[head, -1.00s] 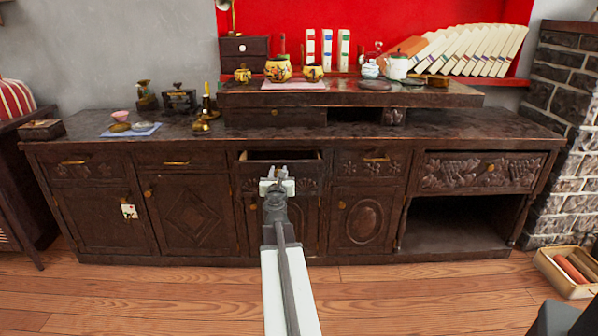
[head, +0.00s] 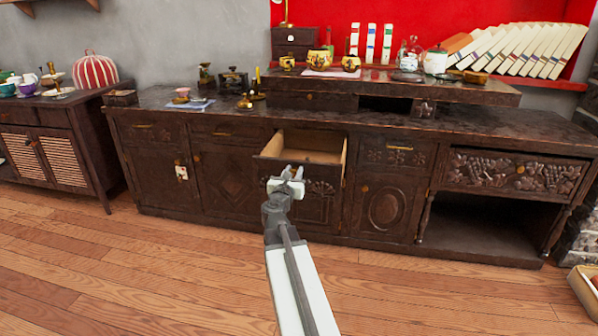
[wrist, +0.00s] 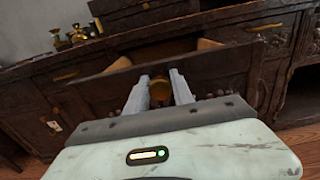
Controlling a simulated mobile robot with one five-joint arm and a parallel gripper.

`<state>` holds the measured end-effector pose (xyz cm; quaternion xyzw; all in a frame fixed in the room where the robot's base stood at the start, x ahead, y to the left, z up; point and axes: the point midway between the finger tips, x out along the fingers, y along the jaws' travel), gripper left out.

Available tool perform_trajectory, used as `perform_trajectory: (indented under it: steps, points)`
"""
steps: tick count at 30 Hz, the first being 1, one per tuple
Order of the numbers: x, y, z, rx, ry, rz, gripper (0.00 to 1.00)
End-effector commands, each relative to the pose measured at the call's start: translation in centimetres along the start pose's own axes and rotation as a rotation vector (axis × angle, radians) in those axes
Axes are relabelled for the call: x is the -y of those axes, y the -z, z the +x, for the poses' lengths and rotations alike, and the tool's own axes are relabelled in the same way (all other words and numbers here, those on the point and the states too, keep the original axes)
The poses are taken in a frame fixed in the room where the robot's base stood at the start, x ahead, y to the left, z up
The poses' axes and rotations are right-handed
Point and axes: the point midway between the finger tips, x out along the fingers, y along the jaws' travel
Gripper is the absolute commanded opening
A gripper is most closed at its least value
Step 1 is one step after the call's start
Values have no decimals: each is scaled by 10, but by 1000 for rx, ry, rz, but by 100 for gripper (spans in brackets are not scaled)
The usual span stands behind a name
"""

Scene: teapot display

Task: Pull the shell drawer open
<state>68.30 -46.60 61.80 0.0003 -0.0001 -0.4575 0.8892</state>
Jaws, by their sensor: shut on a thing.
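The shell drawer (head: 308,146) is in the middle of the long dark sideboard in the head view. It stands well out, and its light wooden inside shows empty where I can see it. Its carved front is partly behind my gripper (head: 287,178). In the wrist view my gripper (wrist: 160,90) has its two fingers on either side of a round brass knob (wrist: 160,92) on the drawer front (wrist: 110,88). The jaws are shut on the knob.
The sideboard top (head: 400,120) carries yellow pots (head: 320,60), a white teapot (head: 435,60) and leaning books (head: 530,50). A second cabinet (head: 55,145) stands at the left. The wooden floor (head: 150,270) in front is clear. A box (head: 585,288) lies at the far right.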

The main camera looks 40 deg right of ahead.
Motion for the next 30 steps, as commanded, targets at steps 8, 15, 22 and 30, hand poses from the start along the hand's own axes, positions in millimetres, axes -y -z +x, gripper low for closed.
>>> perform_trajectory:
  steps: [8, 15, 22, 30]
  points:
    - [-2, 0, -2, 0, -2, -1, 0]
    - [-2, 0, -1, 0, -2, -1, 49]
    - [-1, 0, -1, 0, -1, -1, 49]
    - [-6, 0, -22, 0, -1, 0, 49]
